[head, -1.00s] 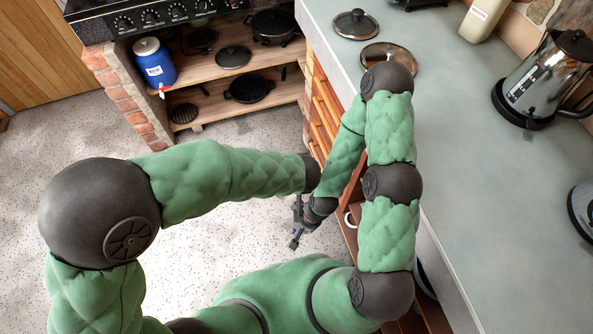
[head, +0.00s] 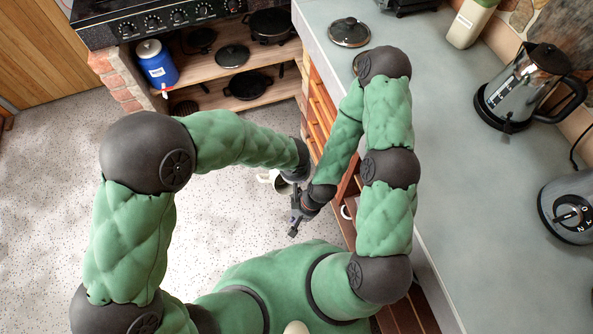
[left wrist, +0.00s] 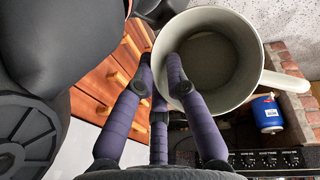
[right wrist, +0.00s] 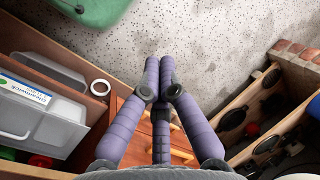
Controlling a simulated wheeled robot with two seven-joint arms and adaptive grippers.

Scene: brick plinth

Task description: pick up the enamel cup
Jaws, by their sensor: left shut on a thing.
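The enamel cup (left wrist: 247,82) is pale, with a round open mouth and a handle on its right side in the left wrist view. My left gripper (left wrist: 159,65) is shut on its wall, with one finger inside the mouth and the other outside. My right gripper (head: 294,227) is empty beside the drawers. Its fingertips are together in the right wrist view (right wrist: 159,62).
The drawer unit (head: 318,110) and grey counter (head: 455,190) stand on the right. A kettle (head: 520,85) and pan lid (head: 349,32) are on the counter. A blue container (head: 157,66) is on the shelf under the stove. Speckled floor (head: 225,215) is open.

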